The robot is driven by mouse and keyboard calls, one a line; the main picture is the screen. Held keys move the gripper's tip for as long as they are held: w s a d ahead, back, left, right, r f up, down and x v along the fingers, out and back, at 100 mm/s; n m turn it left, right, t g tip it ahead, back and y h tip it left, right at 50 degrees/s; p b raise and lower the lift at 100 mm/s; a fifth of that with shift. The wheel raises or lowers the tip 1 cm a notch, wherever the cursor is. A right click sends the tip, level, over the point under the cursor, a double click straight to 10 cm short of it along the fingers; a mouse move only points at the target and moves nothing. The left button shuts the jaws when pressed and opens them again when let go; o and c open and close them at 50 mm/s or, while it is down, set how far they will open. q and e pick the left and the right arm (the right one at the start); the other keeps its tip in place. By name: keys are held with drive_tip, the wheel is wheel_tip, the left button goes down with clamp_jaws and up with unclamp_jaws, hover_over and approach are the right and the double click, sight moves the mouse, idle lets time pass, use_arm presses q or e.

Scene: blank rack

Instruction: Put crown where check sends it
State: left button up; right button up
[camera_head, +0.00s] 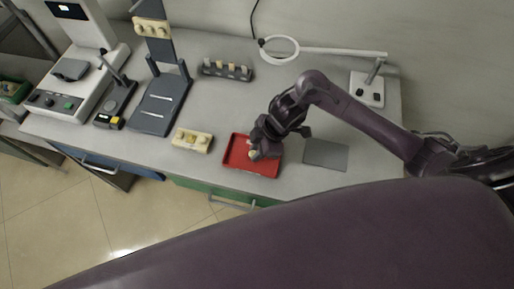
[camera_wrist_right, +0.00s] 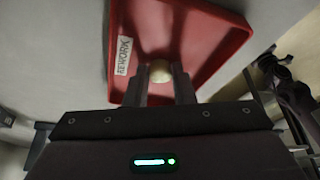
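The crown (camera_wrist_right: 160,71) is a small, rounded, cream-coloured piece. In the right wrist view it sits between the two fingertips of my right gripper (camera_wrist_right: 160,88), with a finger against each side. In the head view my right gripper (camera_head: 262,146) points down into the red tray (camera_head: 236,164), and the cream crown (camera_head: 253,155) shows at its tip. The tray carries a white label reading REWORK (camera_wrist_right: 123,56). I cannot tell whether the crown touches the tray floor. My left gripper is out of view.
A cream block (camera_head: 192,140) with small pieces stands left of the tray, and a flat grey plate (camera_head: 326,154) lies right. Behind are a dark rack (camera_head: 226,70) and a ring magnifier (camera_head: 279,48). A white device (camera_head: 68,84) and dark stand (camera_head: 160,104) stand left.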

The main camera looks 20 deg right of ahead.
drive_tip(key=o, duration=0.4)
drive_tip(key=shift+r, duration=0.3)
drive_tip(key=w+p+v, duration=0.1)
drive_tip(key=v, duration=1)
drive_tip(key=shift+s+d+r+p, duration=0.2)
drive_tip(key=shift+s+r+p, duration=0.15)
drive_tip(key=shift+s, duration=0.15)
drive_tip(key=shift+f, duration=0.1)
